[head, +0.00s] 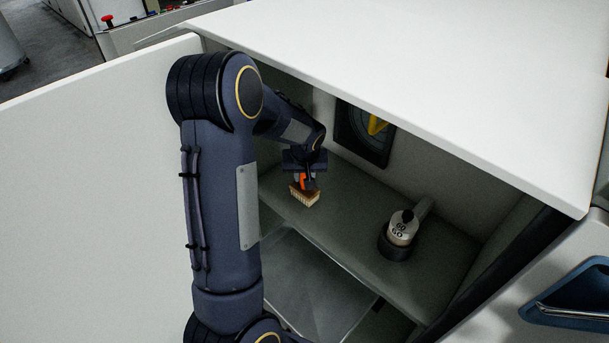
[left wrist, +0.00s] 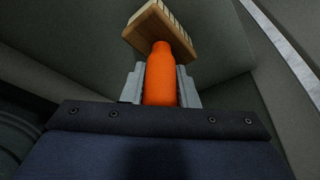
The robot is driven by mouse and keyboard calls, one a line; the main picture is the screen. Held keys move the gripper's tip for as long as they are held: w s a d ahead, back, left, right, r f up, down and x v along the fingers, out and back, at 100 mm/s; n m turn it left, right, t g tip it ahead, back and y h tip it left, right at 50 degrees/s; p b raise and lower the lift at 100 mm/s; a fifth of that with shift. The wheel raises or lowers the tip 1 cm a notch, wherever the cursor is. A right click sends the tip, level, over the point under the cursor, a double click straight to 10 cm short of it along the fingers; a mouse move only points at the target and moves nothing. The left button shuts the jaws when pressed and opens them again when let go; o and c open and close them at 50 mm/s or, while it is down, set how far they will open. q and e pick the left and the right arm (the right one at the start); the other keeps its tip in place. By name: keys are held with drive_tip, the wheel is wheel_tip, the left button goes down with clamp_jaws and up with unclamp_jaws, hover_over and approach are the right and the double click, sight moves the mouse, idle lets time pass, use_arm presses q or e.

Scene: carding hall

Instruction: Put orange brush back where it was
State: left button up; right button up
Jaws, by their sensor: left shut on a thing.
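The orange brush has an orange handle (left wrist: 160,75) and a wooden head with pale bristles (head: 304,196). My left gripper (head: 306,177) reaches into the open cabinet and is shut on the orange handle. In the left wrist view the gripper (left wrist: 160,88) has one grey finger on each side of the handle, and the wooden head (left wrist: 158,30) sticks out beyond the fingertips. The brush is over the left part of the grey shelf (head: 345,205) inside the cabinet. I cannot tell whether the bristles touch the shelf. My right gripper is in neither view.
A white and grey container marked 60 (head: 402,228) stands on the shelf to the right. A dark panel with a yellow mark (head: 364,134) is on the back wall. The white cabinet top (head: 430,70) overhangs the opening, and an open white door (head: 90,190) stands left.

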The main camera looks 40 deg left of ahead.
sight(305, 192)
use_arm(q)
drive_tip(key=shift+r, duration=0.1)
drive_tip(key=shift+f, duration=0.2)
drive_tip(key=o, duration=1)
drive_tip(key=shift+r, duration=0.1)
drive_tip(key=shift+r, duration=0.3)
drive_tip(key=s+d+r+m+t+h+p, duration=0.1)
drive_tip(key=s+d+r+m+t+h, duration=0.2)
drive_tip(key=s+d+r, duration=1.05)
drive_tip(key=s+d+m+h, duration=0.1)
drive_tip(key=s+d, duration=0.1)
drive_tip(key=s, duration=0.1)
drive_tip(key=s+d+r+m+h, duration=0.1)
drive_tip(key=s+d, duration=0.1)
drive_tip(key=s, duration=0.2)
drive_tip(key=s+d+m+h, duration=0.1)
drive_tip(key=s+d, duration=0.1)
drive_tip(key=s, duration=0.2)
drive_tip(key=shift+d+r, duration=0.15)
drive_tip(key=shift+r, duration=0.15)
